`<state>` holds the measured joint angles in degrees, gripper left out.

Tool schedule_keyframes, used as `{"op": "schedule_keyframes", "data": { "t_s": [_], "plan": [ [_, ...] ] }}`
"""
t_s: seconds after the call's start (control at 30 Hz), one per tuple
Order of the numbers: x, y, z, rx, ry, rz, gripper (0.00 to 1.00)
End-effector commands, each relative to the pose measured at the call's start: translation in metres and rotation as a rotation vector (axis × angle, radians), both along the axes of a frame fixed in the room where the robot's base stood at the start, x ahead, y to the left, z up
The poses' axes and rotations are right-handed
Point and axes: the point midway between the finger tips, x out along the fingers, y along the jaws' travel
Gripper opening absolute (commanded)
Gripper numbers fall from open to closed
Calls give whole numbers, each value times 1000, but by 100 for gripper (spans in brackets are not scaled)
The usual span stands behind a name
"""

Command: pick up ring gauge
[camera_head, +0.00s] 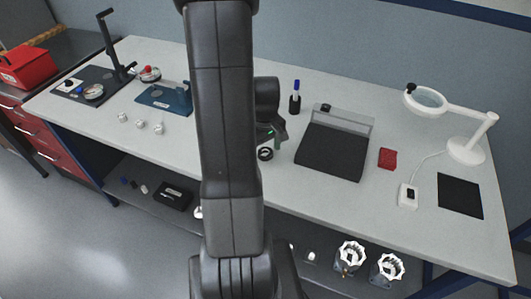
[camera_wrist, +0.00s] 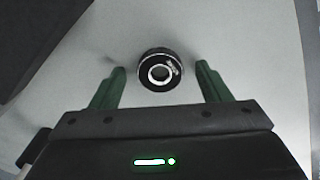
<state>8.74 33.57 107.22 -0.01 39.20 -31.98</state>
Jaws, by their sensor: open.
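The ring gauge is a black ring with a bright metal bore; it lies on the grey workbench. In the wrist view the ring gauge (camera_wrist: 160,55) sits ahead of my gripper (camera_wrist: 161,78), roughly centred between the two green fingers, just beyond their tips. The fingers are apart and nothing is held. In the head view the ring gauge (camera_head: 265,154) shows just right of my arm, on the bench (camera_head: 245,205) near its front edge. My gripper (camera_head: 272,138) is there close above it, mostly hidden behind my arm.
A black-topped box (camera_head: 332,150) stands right of the ring gauge, with a pen holder (camera_head: 295,103) behind. A red block (camera_head: 387,158), a magnifier lamp (camera_head: 466,150) and a black mat (camera_head: 459,196) lie farther right. A blue fixture (camera_head: 165,98) and small white parts (camera_head: 141,125) are left.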

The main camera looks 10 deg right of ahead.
Motion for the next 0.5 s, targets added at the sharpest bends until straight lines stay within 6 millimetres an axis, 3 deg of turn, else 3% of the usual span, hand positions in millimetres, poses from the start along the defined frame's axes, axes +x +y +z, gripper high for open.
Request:
{"op": "schedule_keyframes", "data": {
  "t_s": [0.2,0.5],
  "plan": [
    [0,0,-1,0,0,0,70],
    [0,0,0,0,0,0,18]
  ]
}}
